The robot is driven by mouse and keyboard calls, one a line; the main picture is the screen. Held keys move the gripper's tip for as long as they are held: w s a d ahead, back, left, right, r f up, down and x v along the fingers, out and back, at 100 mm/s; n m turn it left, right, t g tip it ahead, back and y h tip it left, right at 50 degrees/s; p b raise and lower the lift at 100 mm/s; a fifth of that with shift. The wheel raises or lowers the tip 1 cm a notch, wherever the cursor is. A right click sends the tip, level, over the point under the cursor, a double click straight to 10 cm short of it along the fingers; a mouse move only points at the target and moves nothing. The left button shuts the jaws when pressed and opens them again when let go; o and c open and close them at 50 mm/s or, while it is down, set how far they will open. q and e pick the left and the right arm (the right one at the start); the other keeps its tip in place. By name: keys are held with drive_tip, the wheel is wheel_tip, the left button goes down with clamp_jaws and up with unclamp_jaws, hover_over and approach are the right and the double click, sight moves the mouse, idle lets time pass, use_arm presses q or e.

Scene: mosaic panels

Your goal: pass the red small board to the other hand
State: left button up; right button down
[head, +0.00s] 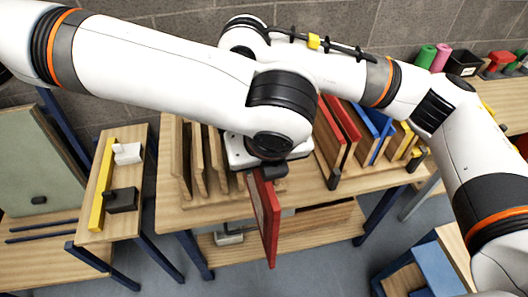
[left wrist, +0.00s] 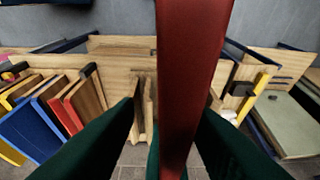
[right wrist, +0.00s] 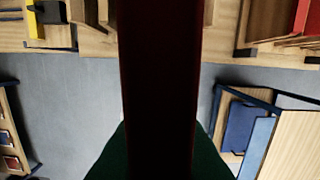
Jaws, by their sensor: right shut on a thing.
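The small red board (head: 266,215) hangs upright in mid-air in front of the rack, edge-on to the head view. In the left wrist view the red board (left wrist: 190,70) runs between the dark green fingers of my left gripper (left wrist: 172,108). These fingers stand apart, with a gap beside the board, so the gripper is open around it. In the right wrist view the red board (right wrist: 162,80) is a dark upright band, and my right gripper (right wrist: 163,140) is shut on it. My left arm hides the right gripper in the head view.
Below stands a wooden rack table (head: 175,215) with upright wooden boards (head: 200,160) and red, blue and yellow-edged boards (head: 345,130). A side bench at left holds a yellow bar (head: 101,185) and a black block (head: 121,200). Spools (head: 425,57) stand at upper right.

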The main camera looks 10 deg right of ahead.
use_arm(q)
drive_tip(key=shift+f, duration=0.1)
clamp_jaws()
use_arm(e)
drive_tip(key=c, duration=1.4)
unclamp_jaws()
